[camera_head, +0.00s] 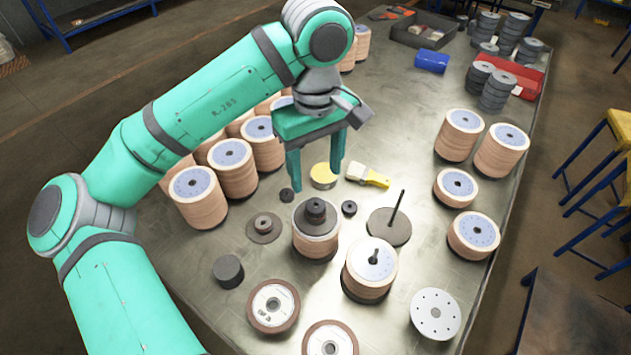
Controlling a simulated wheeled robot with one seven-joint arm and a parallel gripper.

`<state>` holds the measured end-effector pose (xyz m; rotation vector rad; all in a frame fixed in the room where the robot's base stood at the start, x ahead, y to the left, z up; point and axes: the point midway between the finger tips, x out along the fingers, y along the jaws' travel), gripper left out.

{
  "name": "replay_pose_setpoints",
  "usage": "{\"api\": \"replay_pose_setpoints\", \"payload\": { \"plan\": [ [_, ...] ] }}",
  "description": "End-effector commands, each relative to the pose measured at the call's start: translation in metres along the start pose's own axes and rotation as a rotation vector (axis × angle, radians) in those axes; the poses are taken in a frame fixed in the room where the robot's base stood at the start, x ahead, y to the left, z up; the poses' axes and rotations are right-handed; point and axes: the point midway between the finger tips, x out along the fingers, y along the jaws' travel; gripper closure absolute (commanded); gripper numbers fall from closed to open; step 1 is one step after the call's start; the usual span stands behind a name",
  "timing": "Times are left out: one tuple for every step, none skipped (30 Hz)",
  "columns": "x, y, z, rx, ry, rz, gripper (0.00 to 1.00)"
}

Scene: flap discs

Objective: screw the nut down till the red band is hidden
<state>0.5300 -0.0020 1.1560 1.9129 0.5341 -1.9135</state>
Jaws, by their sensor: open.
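My gripper (316,180) has teal fingers pointing down, spread apart with nothing between them. It hangs above a stack of flap discs (316,243) near the middle of the table. A dark round plate (300,222) caps this stack, and a dark stepped nut (316,208) sits on the plate below the fingertips. The fingers appear apart from the nut. I cannot make out a red band in this view. A second stack (366,282), to the lower right, has a blue-grey top and a short dark post at its centre.
A thin rod stands on a round base (385,232) to the right. A yellow-handled brush (368,175), a yellow-topped tin (323,175) and small dark knobs (349,208) lie close by. Disc stacks stand left (199,205) and right (502,155). Bare metal table (400,150) shows between them.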

Motion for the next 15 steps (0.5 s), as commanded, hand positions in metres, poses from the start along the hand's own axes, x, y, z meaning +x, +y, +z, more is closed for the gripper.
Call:
{"api": "replay_pose_setpoints", "payload": {
  "plan": [
    [-0.0044, 0.0001, 0.0001, 0.000, 0.001, 0.000, 0.43],
    [-0.0063, 0.0000, 0.0001, 0.001, 0.001, -0.001, 0.43],
    [-0.0082, -0.0001, 0.0002, 0.001, 0.001, -0.001, 0.43],
    [-0.0093, -0.0001, 0.0002, 0.001, 0.001, -0.001, 0.43],
    [-0.0100, 0.0000, 0.0003, 0.001, 0.001, -0.001, 0.43],
    [-0.0106, 0.0001, 0.0004, 0.001, 0.001, -0.001, 0.43],
    [-0.0108, 0.0002, 0.0005, 0.001, 0.000, -0.001, 0.43],
    [-0.0109, 0.0003, 0.0006, 0.002, 0.000, -0.001, 0.48],
    [-0.0108, 0.0003, 0.0006, 0.004, 0.000, -0.001, 0.53],
    [-0.0107, 0.0003, 0.0006, 0.010, 0.000, -0.001, 0.53],
    [-0.0106, 0.0003, 0.0005, 0.019, 0.000, -0.001, 0.53],
    [-0.0103, 0.0001, 0.0004, 0.043, 0.000, -0.001, 0.53],
    [-0.0100, 0.0000, 0.0003, 0.068, 0.000, -0.001, 0.53],
    [-0.0096, -0.0001, 0.0001, 0.099, 0.000, -0.001, 0.53],
    [-0.0091, -0.0003, 0.0000, 0.153, 0.000, -0.001, 0.53]
  ]
}}
